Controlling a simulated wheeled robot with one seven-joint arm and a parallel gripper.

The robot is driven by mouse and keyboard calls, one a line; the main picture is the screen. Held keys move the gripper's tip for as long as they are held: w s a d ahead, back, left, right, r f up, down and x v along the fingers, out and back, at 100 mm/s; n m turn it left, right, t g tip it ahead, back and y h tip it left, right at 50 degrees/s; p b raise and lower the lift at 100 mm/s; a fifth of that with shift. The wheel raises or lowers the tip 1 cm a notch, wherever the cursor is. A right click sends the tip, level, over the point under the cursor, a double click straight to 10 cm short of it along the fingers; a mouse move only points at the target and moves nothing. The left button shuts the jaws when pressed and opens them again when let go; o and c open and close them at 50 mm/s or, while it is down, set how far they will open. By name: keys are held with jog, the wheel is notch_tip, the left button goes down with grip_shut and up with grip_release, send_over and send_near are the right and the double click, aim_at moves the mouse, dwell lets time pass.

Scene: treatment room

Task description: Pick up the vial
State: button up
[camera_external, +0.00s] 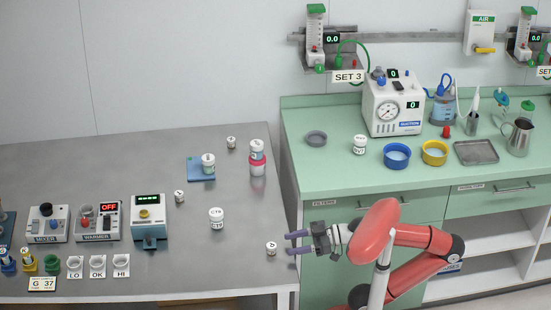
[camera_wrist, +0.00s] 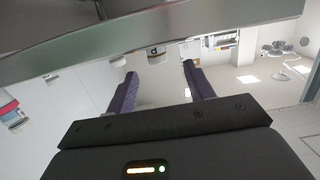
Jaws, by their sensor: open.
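A small white vial with a dark letter on its cap (camera_external: 271,248) stands near the right edge of the steel table (camera_external: 240,262). A small lettered white piece, likely this vial, shows ahead of the finger gap in the wrist view (camera_wrist: 156,51). My gripper (camera_external: 287,243) is open, its two purple fingers pointing left at the vial from just past the table edge. A small gap seems to lie between fingertips and vial. In the wrist view the fingers (camera_wrist: 159,70) are apart with nothing between them. Two similar small vials stand further back, one upper (camera_external: 231,143) and one middle (camera_external: 180,196).
A larger labelled white jar (camera_external: 217,218) stands left of the near vial. Stacked jars (camera_external: 257,165) and a jar on a blue pad (camera_external: 201,172) are behind. A mixer (camera_external: 46,224) and a warmer (camera_external: 97,222) are at left. The green counter (camera_external: 330,178) rises behind my gripper.

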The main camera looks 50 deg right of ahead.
aim_at(271, 245)
jog(key=x, duration=0.7)
jog(key=shift+w+f, duration=0.15)
jog(key=shift+w, duration=0.15)
jog(key=c, duration=1)
